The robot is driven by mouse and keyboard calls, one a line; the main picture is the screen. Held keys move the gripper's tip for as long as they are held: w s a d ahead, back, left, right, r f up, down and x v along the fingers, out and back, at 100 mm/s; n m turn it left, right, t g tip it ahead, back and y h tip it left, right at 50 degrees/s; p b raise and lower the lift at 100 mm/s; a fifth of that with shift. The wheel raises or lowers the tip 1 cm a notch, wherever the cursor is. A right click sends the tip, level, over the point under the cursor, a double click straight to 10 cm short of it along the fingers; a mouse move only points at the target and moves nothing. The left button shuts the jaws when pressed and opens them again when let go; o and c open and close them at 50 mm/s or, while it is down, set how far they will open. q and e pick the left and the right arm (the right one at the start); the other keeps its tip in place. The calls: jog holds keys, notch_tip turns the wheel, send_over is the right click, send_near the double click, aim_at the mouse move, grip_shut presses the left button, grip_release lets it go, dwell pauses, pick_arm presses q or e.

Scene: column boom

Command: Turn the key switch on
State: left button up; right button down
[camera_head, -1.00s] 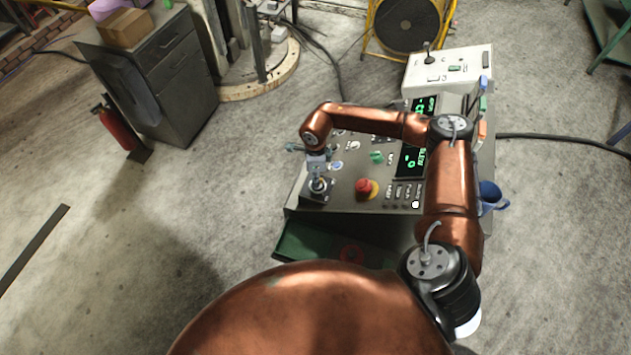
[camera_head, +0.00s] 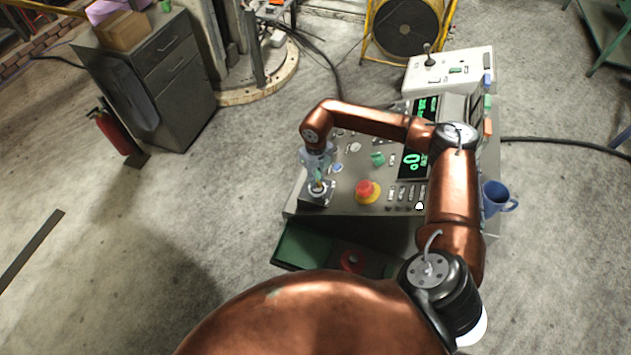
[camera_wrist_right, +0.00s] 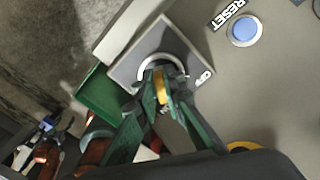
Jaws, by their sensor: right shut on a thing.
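The key switch (camera_head: 318,191) sits on a square plate at the left front corner of the control console. It has a round silver collar, and in the right wrist view its plate (camera_wrist_right: 124,72) carries partly hidden lettering. My right gripper (camera_head: 318,180) points down over the switch. In the right wrist view its green and dark fingers are closed on a yellow key (camera_wrist_right: 161,88) at the collar. The fingers hide part of the key and the lettering.
A red mushroom button (camera_head: 367,189) stands right of the switch, and a blue reset button (camera_wrist_right: 244,30) shows nearby. A blue mug (camera_head: 494,198) stands at the console's right edge. An open green drawer (camera_head: 304,244) juts out below the front edge.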

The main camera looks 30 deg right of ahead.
jog(key=shift+w+d+r+m, duration=0.1)
jog(key=shift+w+r+m, duration=0.05)
jog(key=shift+m, duration=0.85)
jog(key=c, duration=2)
grip_release()
jog(key=shift+c, duration=0.2)
notch_tip(320, 180, up, 12)
